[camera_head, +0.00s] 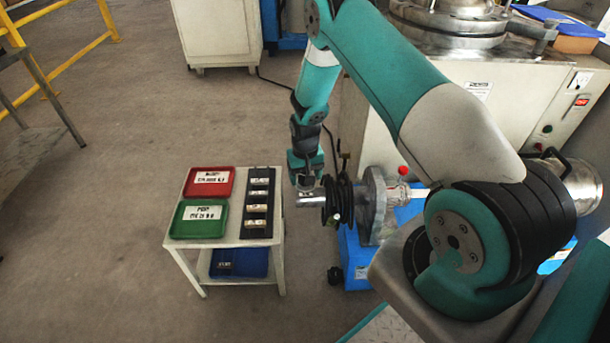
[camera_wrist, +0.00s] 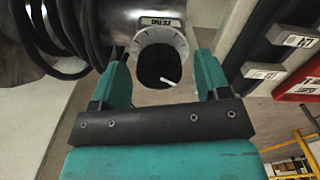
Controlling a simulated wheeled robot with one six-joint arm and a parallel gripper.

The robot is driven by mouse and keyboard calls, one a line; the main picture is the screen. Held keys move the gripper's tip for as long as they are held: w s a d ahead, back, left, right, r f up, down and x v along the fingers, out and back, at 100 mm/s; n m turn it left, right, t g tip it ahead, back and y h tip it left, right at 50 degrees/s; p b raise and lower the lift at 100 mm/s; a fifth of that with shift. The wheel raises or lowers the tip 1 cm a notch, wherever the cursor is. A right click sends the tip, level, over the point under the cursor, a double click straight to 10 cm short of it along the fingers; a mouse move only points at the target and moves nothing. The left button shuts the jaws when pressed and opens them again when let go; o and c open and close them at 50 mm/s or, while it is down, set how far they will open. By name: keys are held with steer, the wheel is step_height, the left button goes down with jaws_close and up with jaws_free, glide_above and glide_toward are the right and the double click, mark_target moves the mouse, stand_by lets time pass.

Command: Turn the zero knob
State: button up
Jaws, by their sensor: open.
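The zero knob (camera_wrist: 158,66) is a black round knob with a white pointer and a pale graduated ring around it, on the end of a silver cylinder. A label reading "ZERO" (camera_wrist: 162,21) is on the cylinder above it. The pointer slants toward the lower right in the wrist view. My gripper (camera_wrist: 161,62) is open, with one teal finger to each side of the knob; contact is not visible. In the head view my gripper (camera_head: 304,182) is at the left end of the silver cylinder (camera_head: 311,198), and the knob face cannot be made out there.
Black cables (camera_head: 341,199) loop around the cylinder. A small white table (camera_head: 233,241) at left holds a red tray (camera_head: 197,190), a green tray (camera_head: 190,229) and a black rack (camera_head: 259,176) with several small pieces. A blue tray (camera_head: 256,263) is below.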

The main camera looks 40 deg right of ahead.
step_height(320, 180, up, 17)
steer(key=p, duration=0.3)
steer(key=shift+r+p, duration=0.15)
steer(key=shift+p, duration=0.25)
steer(key=s+a+r+n+y, duration=0.1)
steer(key=s+a+r+n, duration=0.3)
steer(key=a+r, duration=0.45)
steer(key=s+a+r+n+y, duration=0.1)
steer(key=s+a+r+n, duration=0.1)
steer(key=s+a+r, duration=0.55)
steer(key=s+a+r+n+y, duration=0.1)
steer(key=s+a+r+n, duration=0.3)
steer(key=s, duration=0.5)
steer(key=s+a+r+n+y, duration=0.1)
steer(key=s+a+r, duration=0.35)
steer(key=s, duration=0.35)
step_height(320, 180, up, 23)
steer(key=p, duration=2.3)
steer(key=shift+w+d+r, duration=0.15)
steer(key=shift+w+d, duration=0.05)
steer(key=shift+d, duration=0.05)
steer(key=shift+c, duration=0.3)
